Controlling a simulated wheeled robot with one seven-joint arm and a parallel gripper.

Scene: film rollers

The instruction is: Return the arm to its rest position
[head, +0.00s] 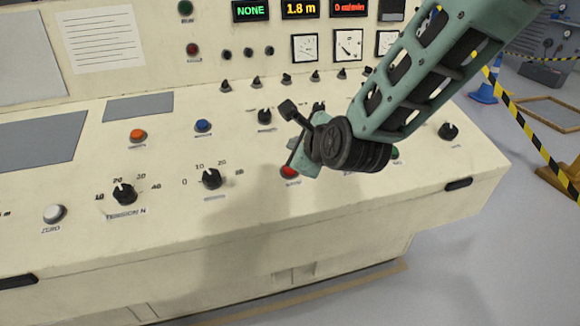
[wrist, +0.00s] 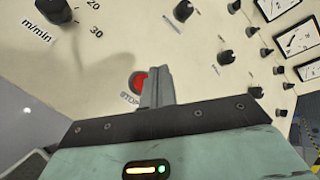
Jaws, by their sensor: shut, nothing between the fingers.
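My arm reaches in from the upper right of the head view, over the sloped cream control panel (head: 245,215). My gripper (head: 294,160) points down at the panel, close to a red button (head: 289,172). In the wrist view my gripper (wrist: 157,78) is shut, its grey fingers together with nothing held. The red button (wrist: 138,83) shows just left of the fingers, partly hidden by them, with a partly covered label beside it. I cannot tell whether the fingers touch the button.
Black knobs (head: 124,194), an orange button (head: 138,135), a blue button (head: 203,126) and a white button (head: 54,213) stand on the panel. Displays (head: 300,9) read "NONE", "1.8 m" and red text. Striped tape (head: 530,124) and a blue cone (head: 485,88) are at right.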

